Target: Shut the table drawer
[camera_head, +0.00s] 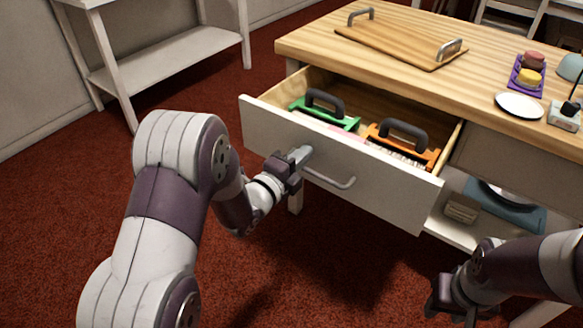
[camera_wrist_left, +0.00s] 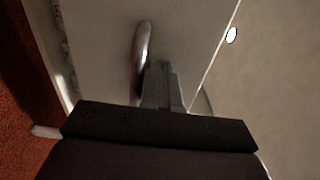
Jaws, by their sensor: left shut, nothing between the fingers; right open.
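The table drawer (camera_head: 330,163) is pulled well out from under the wooden tabletop (camera_head: 490,62). Its white front carries a metal bar handle (camera_head: 335,181), which also shows in the left wrist view (camera_wrist_left: 143,48). My left gripper (camera_head: 300,155) is shut and empty, with its fingertips at the drawer front by the handle's left end. In the left wrist view the shut fingers (camera_wrist_left: 163,80) are right beside the handle; I cannot tell whether they touch the front. My right gripper (camera_head: 440,300) is open, low at the lower right, away from the drawer.
Inside the drawer lie a green-framed item (camera_head: 315,110) and an orange-framed item (camera_head: 400,140) with dark handles. A wooden tray (camera_head: 390,45), a white plate (camera_head: 519,105) and a purple tray (camera_head: 517,78) are on the tabletop. Red carpet (camera_head: 330,260) lies open below the drawer.

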